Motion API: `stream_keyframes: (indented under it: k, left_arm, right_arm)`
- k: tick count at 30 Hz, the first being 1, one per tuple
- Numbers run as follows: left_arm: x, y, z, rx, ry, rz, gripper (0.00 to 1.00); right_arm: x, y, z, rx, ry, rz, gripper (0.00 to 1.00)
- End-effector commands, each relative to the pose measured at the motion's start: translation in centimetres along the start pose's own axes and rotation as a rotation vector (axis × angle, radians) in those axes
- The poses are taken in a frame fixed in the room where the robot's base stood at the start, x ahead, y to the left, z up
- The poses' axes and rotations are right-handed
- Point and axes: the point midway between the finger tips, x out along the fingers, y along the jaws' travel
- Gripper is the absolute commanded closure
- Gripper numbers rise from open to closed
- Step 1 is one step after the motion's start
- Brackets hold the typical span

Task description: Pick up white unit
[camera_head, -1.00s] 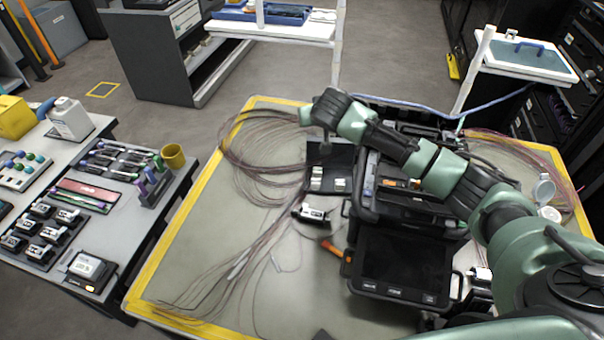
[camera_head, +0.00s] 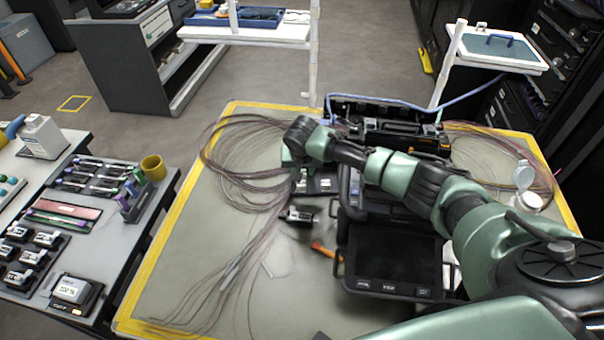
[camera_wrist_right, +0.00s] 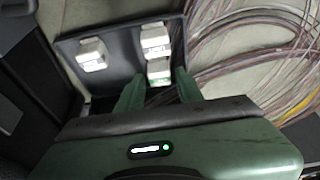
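Three small white units sit in a dark tray (camera_wrist_right: 122,72) in the right wrist view: one at the left (camera_wrist_right: 92,54), one at the upper right (camera_wrist_right: 155,41) and one just below it (camera_wrist_right: 158,71). My right gripper (camera_wrist_right: 160,90) points at the tray with its two green fingers apart. The lower right unit lies just ahead of the gap between the fingers; I cannot tell whether they touch it. In the head view my right gripper (camera_head: 294,158) hangs over the tray and partly hides it; one white unit (camera_head: 325,184) shows beside it. My left gripper is not in view.
The black splicer case with a screen (camera_head: 393,258) stands right of the tray. Loose fibre bundles (camera_head: 235,165) lie to the left. A small black and white device (camera_head: 298,216) and an orange-tipped tool (camera_head: 322,249) lie in front of the tray.

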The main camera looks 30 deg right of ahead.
Motion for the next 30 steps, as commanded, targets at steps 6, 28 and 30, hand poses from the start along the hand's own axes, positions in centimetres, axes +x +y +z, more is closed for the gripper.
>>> stream_keyframes:
  k: [6, 28, 30]
  left_arm:
    - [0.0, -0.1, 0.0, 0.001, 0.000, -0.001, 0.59]
    - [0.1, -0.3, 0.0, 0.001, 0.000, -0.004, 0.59]
    - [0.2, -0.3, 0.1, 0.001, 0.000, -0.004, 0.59]
  right_arm:
    - [0.2, 0.0, -0.1, 0.000, 0.001, -0.001, 0.64]
    - [-1.8, -0.1, -1.0, 0.000, 0.005, -0.004, 1.00]
    - [-2.9, -0.1, -1.4, 0.000, 0.006, -0.004, 1.00]
